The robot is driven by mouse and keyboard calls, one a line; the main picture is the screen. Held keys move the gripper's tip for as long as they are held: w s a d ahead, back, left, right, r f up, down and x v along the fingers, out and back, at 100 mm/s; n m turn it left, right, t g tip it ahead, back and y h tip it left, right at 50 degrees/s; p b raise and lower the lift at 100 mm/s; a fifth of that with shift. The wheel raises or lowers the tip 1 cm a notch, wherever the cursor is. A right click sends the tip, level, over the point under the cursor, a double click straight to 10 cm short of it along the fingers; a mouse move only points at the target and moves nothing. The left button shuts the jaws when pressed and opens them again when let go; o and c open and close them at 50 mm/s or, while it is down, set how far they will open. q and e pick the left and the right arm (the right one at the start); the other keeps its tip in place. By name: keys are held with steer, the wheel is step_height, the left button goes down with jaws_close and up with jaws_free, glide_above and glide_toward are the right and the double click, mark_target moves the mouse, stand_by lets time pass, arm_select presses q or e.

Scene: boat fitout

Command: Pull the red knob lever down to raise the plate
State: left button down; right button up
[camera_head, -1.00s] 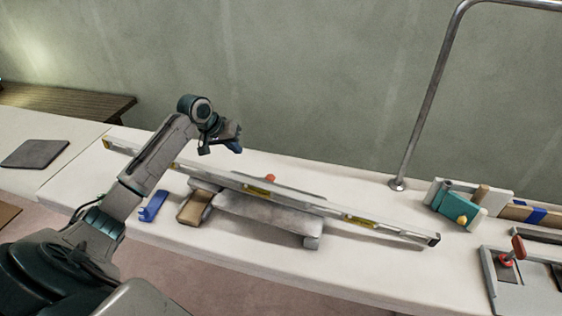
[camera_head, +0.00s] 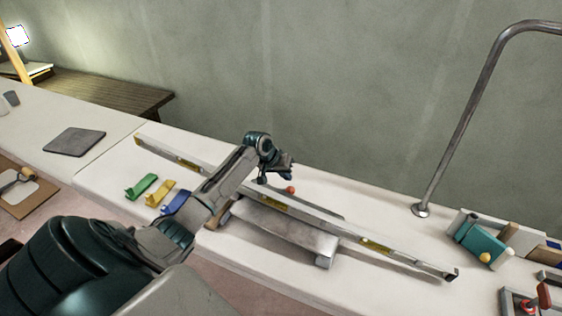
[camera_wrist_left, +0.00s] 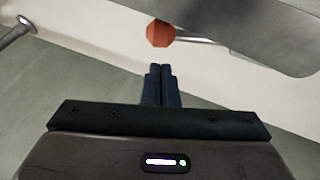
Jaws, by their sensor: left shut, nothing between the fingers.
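The red knob (camera_head: 290,189) shows on the bench just behind the long spirit level, beside my left gripper. In the left wrist view the red knob (camera_wrist_left: 160,33) sits on a thin metal rod, just beyond the fingertips, with a gap between. My left gripper (camera_head: 275,178) is shut and empty; its dark fingers (camera_wrist_left: 162,72) lie together in the wrist view. The grey plate (camera_head: 285,226) lies in front of the level, and a grey metal surface (camera_wrist_left: 265,35) fills the upper right of the wrist view. My right gripper is not in view.
The long spirit level (camera_head: 345,234) lies diagonally across the bench. Green (camera_head: 141,187), yellow (camera_head: 160,193) and blue (camera_head: 176,203) clips lie at the left. A teal block (camera_head: 480,243) stands at the right by a metal rail (camera_head: 458,130). The bench behind the level is mostly clear.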

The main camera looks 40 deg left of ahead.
mark_target(291, 187)
arm_select(q)
steer(key=shift+s+d+f, duration=0.25)
steer(key=shift+f, duration=0.05)
steer(key=shift+s+f, duration=0.15)
steer(key=shift+f, duration=0.05)
steer(key=shift+d+f, duration=0.15)
steer(key=shift+f, duration=0.1)
steer(key=shift+d+f+p, duration=0.15)
steer(key=shift+d+p, duration=0.1)
steer(key=shift+p, duration=0.15)
steer(key=shift+d+f, duration=0.3)
steer(key=shift+f, duration=0.15)
steer(key=shift+w+d+f+p, duration=0.2)
steer(key=shift+w+f+p, duration=0.05)
steer(key=shift+f+p, duration=0.1)
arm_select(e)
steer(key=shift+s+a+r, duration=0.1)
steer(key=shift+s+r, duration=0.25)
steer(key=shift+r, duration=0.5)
arm_select(q)
steer(key=shift+f, duration=0.1)
